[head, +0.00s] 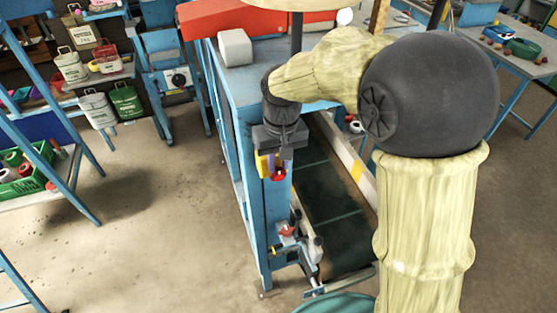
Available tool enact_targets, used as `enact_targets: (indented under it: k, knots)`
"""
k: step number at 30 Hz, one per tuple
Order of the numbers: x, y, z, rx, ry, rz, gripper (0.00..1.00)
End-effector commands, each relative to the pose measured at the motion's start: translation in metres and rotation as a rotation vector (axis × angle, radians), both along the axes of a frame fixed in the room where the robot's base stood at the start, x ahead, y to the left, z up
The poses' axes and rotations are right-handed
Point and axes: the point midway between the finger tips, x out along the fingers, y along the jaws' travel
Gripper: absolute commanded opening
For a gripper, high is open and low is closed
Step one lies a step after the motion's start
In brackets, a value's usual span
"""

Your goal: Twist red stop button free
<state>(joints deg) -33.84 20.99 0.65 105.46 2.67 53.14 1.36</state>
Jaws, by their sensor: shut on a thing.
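The red stop button (278,175) shows as a small red knob in front of a yellow box (262,165) on the blue frame of the machine. My gripper (279,168) reaches down to it from the dark wrist above. Its fingers are shut on the red button, which shows just below and between them. The fingers and wrist hide part of the button and of the yellow box. How far the button is turned cannot be told at this size.
The blue machine frame (228,130) stands close beside my gripper, with a dark conveyor belt (335,215) to the right. A lever fitting with a red part (287,231) sits below. A teal round rim (335,304) is at the bottom. The floor on the left is open.

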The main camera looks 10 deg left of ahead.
Motion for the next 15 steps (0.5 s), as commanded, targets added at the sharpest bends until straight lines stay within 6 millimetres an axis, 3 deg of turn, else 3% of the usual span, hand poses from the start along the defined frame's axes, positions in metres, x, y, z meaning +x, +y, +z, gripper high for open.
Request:
enact_targets:
  k: [1, 15]
  knots:
    - [-0.0034, -0.0020, -0.0074, -0.008, 0.017, 0.001, 0.00]
    - [0.0009, -0.0081, -0.0093, 0.106, 0.087, -0.004, 0.00]
